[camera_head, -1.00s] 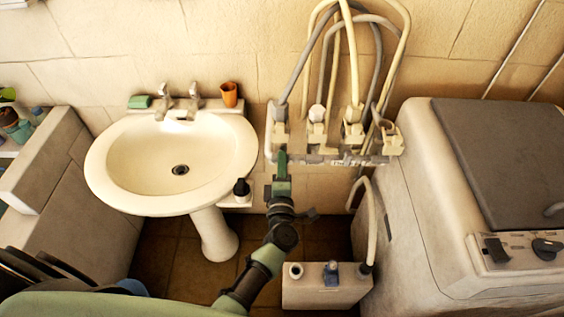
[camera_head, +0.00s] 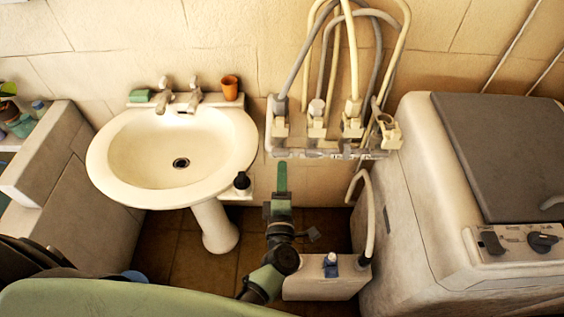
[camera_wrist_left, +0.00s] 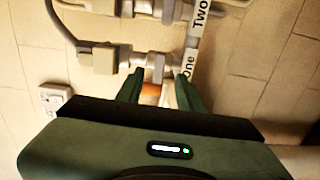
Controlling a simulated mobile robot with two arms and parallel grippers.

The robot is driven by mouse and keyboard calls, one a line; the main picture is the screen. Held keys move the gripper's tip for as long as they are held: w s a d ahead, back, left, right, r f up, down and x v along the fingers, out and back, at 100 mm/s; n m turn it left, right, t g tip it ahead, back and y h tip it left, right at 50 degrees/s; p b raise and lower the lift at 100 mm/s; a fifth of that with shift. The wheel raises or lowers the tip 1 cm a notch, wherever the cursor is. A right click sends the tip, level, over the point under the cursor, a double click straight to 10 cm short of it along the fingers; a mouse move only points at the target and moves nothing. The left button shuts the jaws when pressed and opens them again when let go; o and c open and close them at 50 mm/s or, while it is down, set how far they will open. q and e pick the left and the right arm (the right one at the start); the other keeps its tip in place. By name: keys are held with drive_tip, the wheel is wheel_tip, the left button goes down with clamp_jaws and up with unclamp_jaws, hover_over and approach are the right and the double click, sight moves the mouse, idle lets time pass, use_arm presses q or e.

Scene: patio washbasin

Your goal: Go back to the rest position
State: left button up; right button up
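My left gripper (camera_head: 282,178), green with a dark wrist, is in front of the tiled wall, just below the left end of the hose rack (camera_head: 330,153). In the left wrist view its two green fingers (camera_wrist_left: 160,80) are apart, with nothing seen held between them. Beyond them that view shows pale fittings (camera_wrist_left: 125,62) and a strip with the labels "One" and "Two" (camera_wrist_left: 194,45). The gripper looks apart from the rack. My right gripper is not in view.
A white washbasin (camera_head: 125,190) with taps, an orange cup (camera_head: 230,88) and a dark bottle (camera_head: 242,183) is at the left. A white box (camera_head: 325,283) stands on the floor below my arm. A washing machine (camera_head: 415,190) stands at the right.

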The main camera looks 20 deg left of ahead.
use_arm(q)
drive_tip(key=shift+s+d, duration=0.15)
drive_tip(key=shift+s, duration=0.4)
drive_tip(key=s+d+f+m+g+h+b, duration=0.15)
drive_tip(key=s+f+m, duration=0.35)
drive_tip(key=f, duration=0.5)
drive_tip(key=s+f+m+g+h, duration=0.3)
drive_tip(key=s+f+m, duration=0.15)
drive_tip(key=f, duration=0.55)
drive_tip(key=s+d+f+m+g+h+b, duration=0.1)
drive_tip(key=s+f+m+g+h, duration=0.4)
drive_tip(key=f, duration=0.6)
drive_tip(key=s+a+f+m+g+y, duration=0.1)
drive_tip(key=s+a+f+m+g, duration=0.1)
drive_tip(key=s, duration=0.7)
drive_tip(key=s+a+f+m+g+y+b, duration=0.1)
drive_tip(key=s+a+f+m, duration=0.3)
drive_tip(key=s+f, duration=0.5)
drive_tip(key=s+a+f+m+g+y+b, duration=0.1)
drive_tip(key=s+a+f+m+g+y, duration=0.1)
drive_tip(key=s+a+f, duration=0.4)
drive_tip(key=s+m+g, duration=0.1)
drive_tip(key=s+g, duration=0.1)
drive_tip(key=s, duration=0.1)
drive_tip(key=shift+s, duration=0.25)
drive_tip(key=shift+y, duration=0.25)
